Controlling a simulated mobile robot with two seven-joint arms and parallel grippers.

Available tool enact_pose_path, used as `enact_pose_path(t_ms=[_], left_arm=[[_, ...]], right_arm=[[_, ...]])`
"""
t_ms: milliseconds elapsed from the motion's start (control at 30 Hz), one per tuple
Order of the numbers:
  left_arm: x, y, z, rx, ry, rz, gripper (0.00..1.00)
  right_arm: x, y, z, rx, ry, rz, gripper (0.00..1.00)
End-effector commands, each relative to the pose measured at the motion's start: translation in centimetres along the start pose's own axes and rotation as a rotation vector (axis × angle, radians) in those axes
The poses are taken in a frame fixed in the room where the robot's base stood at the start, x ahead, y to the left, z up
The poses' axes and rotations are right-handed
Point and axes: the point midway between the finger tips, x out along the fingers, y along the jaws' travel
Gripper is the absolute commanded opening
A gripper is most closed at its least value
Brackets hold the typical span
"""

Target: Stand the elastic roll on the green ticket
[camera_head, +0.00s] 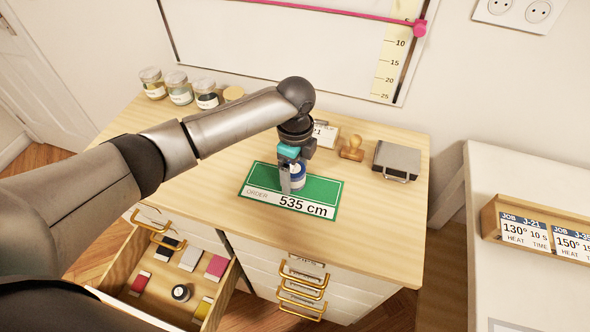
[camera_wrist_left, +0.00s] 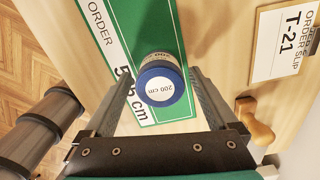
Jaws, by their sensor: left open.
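A blue-topped roll labelled 200 cm (camera_head: 298,179) stands upright on the green ticket (camera_head: 322,188), which reads ORDER 535 cm. The roll also shows from above in the left wrist view (camera_wrist_left: 162,84). My left gripper (camera_head: 291,178) points down at the roll. Its fingers are open on either side of the roll; I cannot tell whether either one touches it. The green ticket lies flat on the wooden cabinet top. My right gripper is in neither view.
An open drawer (camera_head: 126,272) at lower left holds a dark roll (camera_head: 181,292) and several coloured pieces. Behind the ticket are an order slip holder (camera_head: 325,134), a wooden stamp (camera_head: 352,149) and a grey box (camera_head: 397,158). Jars (camera_head: 179,88) stand at back left. The cabinet top's front right is clear.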

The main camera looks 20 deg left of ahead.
Motion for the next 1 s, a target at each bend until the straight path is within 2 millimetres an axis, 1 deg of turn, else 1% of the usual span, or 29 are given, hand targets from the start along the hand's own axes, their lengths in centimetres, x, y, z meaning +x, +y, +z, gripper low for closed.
enact_pose_path(t_ms=[67, 167, 267, 500, 600, 700, 833, 1000], left_arm=[[-0.2, 0.0, 0.0, 0.0, 0.0, -0.001, 0.92], [-1.0, -0.1, 0.0, 0.0, 0.0, -0.003, 0.92], [-2.7, -0.1, 0.1, 0.001, -0.001, -0.005, 0.92], [-8.0, -0.1, 0.0, 0.002, 0.001, -0.004, 0.92], [-9.9, -0.1, 0.0, 0.0, 0.0, -0.003, 0.92], [-11.2, -0.1, 0.0, 0.0, 0.0, -0.002, 0.92], [-12.2, 0.0, 0.0, 0.0, 0.0, -0.001, 0.92], [-12.4, 0.0, 0.0, -0.001, 0.0, 0.001, 0.92]], right_arm=[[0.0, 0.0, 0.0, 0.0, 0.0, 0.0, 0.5], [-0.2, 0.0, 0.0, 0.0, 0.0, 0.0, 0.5], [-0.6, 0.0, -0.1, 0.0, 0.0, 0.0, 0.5], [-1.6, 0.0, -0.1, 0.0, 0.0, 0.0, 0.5], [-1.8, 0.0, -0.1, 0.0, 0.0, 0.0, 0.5], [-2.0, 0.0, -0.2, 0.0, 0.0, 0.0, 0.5], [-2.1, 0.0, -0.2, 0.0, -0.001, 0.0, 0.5], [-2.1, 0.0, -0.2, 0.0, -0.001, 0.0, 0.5]])
